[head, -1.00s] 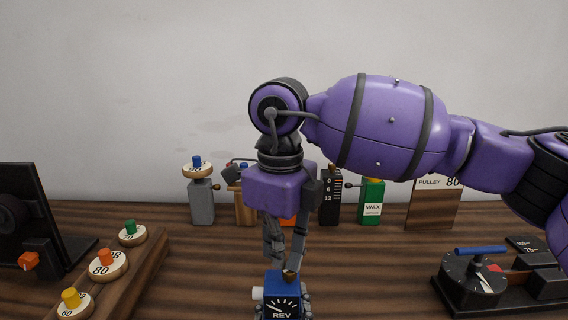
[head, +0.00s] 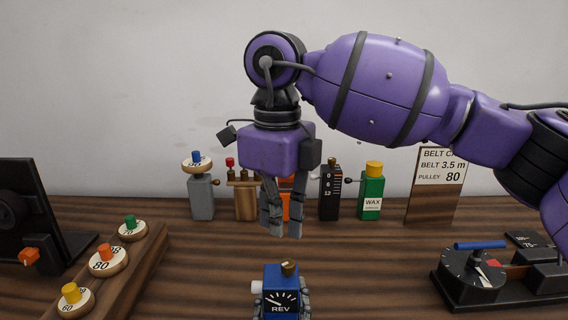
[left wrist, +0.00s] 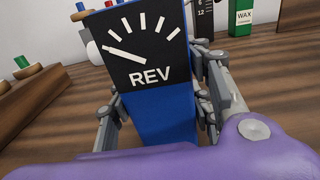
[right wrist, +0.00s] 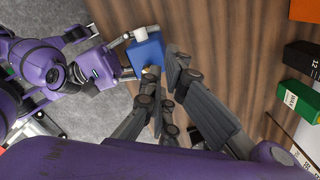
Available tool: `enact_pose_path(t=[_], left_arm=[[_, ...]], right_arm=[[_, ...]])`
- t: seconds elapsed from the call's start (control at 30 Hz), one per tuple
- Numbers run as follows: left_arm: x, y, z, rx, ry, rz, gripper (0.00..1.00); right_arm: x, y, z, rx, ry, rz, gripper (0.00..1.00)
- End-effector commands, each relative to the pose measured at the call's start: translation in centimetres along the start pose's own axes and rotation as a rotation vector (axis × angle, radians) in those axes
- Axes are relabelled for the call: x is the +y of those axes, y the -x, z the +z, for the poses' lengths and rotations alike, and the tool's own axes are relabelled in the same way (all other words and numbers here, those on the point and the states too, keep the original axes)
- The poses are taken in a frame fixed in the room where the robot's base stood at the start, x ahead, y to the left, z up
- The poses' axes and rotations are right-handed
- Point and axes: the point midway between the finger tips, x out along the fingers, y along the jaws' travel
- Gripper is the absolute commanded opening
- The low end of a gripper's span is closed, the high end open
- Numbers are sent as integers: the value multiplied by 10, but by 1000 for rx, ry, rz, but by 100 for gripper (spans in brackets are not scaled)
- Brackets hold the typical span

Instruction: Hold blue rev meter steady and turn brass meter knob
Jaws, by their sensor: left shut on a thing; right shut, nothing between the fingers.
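The blue rev meter (head: 281,280) stands upright at the bottom of the head view, with a black dial marked REV. My left gripper (left wrist: 155,120) is shut on its blue body, one finger on each side. The dial and its white needle fill the middle of the left wrist view. The brass knob (head: 289,268) sits on top of the meter. A white part (head: 257,287) sticks out of its left side. My right gripper (head: 283,235) is shut and empty, pointing down above and behind the meter, clear of the knob. The meter also shows in the right wrist view (right wrist: 147,52).
A sloped rack (head: 120,277) with several numbered pulleys stands at left. Grey, wooden, black and green WAX (head: 371,203) items line the back, beside a belt card (head: 436,190). A black dial device (head: 480,285) stands at right. Bare table lies right of the meter.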

Motion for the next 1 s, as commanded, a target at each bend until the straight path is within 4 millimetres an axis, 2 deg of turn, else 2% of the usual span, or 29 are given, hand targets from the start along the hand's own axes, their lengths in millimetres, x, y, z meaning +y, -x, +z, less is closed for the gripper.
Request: enact_pose_path(t=[0.13, 0.5, 0.8, 1.0], left_arm=[[1, 0, -4, 8, -6, 3, 1], [1, 0, -4, 8, -6, 3, 1], [1, 0, -5, 9, -6, 2, 1], [1, 0, -5, 9, -6, 2, 1]], right_arm=[[0, 11, 0, -1, 1, -1, 0], [1, 13, 0, -1, -24, -2, 0], [6, 20, 0, -3, -386, -7, 0], [8, 18, -1, -3, -519, -5, 0]])
